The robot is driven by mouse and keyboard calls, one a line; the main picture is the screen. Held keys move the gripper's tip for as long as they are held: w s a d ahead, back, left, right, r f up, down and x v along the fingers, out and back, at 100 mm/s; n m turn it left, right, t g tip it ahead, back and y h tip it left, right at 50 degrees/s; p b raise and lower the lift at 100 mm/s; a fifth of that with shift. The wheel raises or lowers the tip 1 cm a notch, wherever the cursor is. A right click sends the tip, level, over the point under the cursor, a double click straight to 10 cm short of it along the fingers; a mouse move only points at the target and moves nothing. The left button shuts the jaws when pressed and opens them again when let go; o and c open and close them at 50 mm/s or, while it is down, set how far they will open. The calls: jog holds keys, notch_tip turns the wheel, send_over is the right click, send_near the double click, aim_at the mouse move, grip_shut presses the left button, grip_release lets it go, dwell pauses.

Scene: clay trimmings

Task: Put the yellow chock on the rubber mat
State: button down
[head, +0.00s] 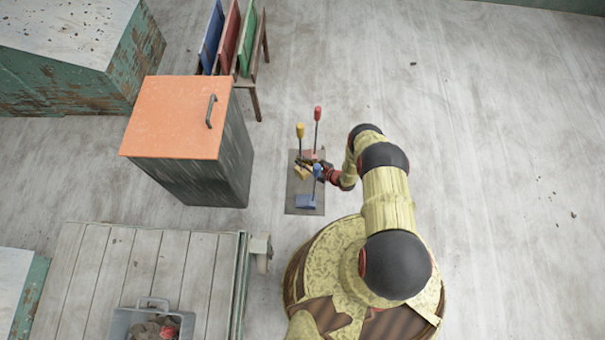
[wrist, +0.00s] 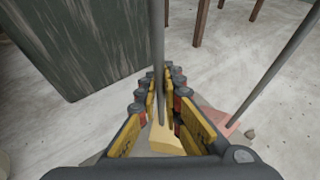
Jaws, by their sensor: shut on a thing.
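The yellow chock (head: 302,173) is a wedge on an upright rod with a yellow knob on top. It shows at the dark rubber mat (head: 295,188), between a red chock and a blue one; whether it touches the mat is hard to tell. My gripper (head: 313,166) is at it from the right, partly hidden by its own links. In the wrist view my gripper (wrist: 160,88) is shut around the chock's rod, and the yellow wedge (wrist: 166,141) shows below the fingers.
A bin with an orange lid (head: 175,117) stands left of the mat. A wooden cart (head: 135,260) is front left.

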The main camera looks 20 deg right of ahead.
aim_at(301, 168)
jog(key=shift+w+f+b, duration=0.1)
jog(key=shift+f+b, duration=1.4)
jog(key=shift+f, duration=2.2)
jog(key=c, duration=2)
grip_release()
jog(key=shift+o, duration=0.2)
